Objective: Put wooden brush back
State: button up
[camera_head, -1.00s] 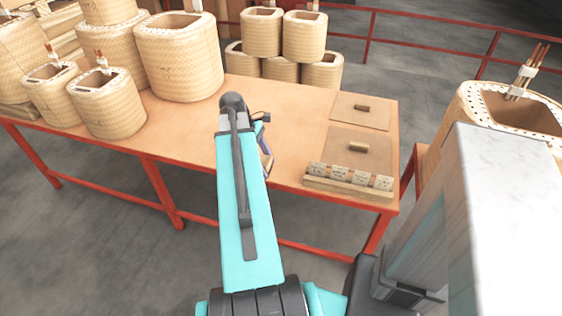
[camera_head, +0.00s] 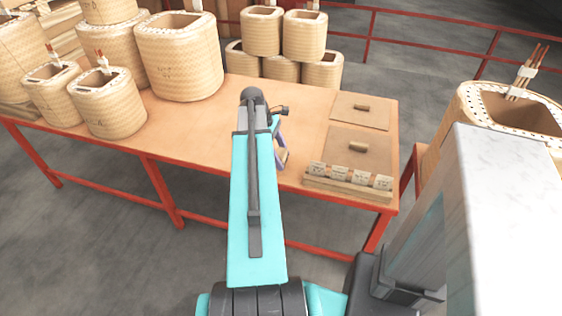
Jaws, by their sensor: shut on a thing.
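My gripper (camera_head: 281,138) is mostly hidden behind my turquoise arm, above the table right of its middle. Its purple part shows at the arm's right side. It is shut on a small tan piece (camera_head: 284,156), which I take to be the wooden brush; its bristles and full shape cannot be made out. The piece is left of the wooden rack and the two flat boards. Whether it touches the table cannot be told.
A wooden rack (camera_head: 347,195) with several labelled pale blocks stands at the table's (camera_head: 190,128) front right. Behind it lie two flat brown boards, a front one (camera_head: 340,143) and a rear one (camera_head: 347,118), each with a small bar. Large coils (camera_head: 180,62) fill the left; the table middle is clear.

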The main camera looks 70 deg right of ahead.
jog(key=shift+f, duration=1.5)
jog(key=o, duration=1.1)
jog(key=shift+f, duration=0.1)
jog(key=v, duration=1.2)
